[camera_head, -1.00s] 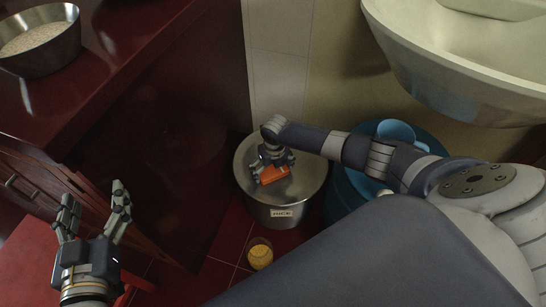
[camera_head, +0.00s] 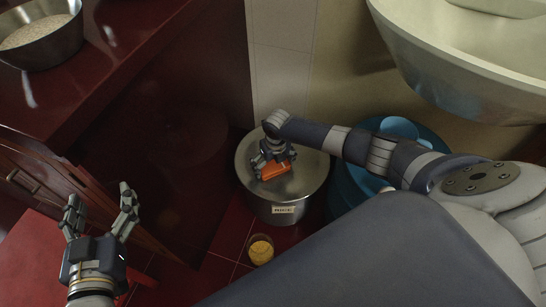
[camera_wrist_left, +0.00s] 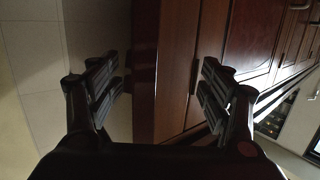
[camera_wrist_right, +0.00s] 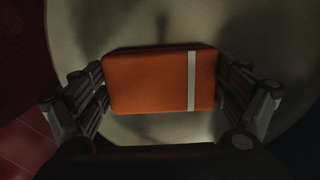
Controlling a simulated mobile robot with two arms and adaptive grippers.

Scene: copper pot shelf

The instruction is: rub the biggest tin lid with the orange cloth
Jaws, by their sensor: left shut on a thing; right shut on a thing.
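A large steel tin (camera_head: 272,212) with a label that seems to read RICE stands on the floor, its round lid (camera_head: 311,171) on top. The lid also fills much of the right wrist view (camera_wrist_right: 205,25). My right gripper (camera_head: 273,168) reaches down over the lid, shut on the orange cloth (camera_head: 275,171). In the right wrist view the cloth (camera_wrist_right: 150,80) is a padded block with a white stripe between the fingers. It appears to rest on the lid, left of its middle. My left gripper (camera_head: 100,208) has its fingers spread wide, with nothing between them in its wrist view (camera_wrist_left: 160,90).
A glass with yellow contents (camera_head: 260,250) stands on the red floor in front of the tin. A blue container (camera_head: 350,190) is close on the tin's right. A pale basin (camera_head: 460,75) hangs above right. A metal bowl of grain (camera_head: 45,50) sits on the dark red counter.

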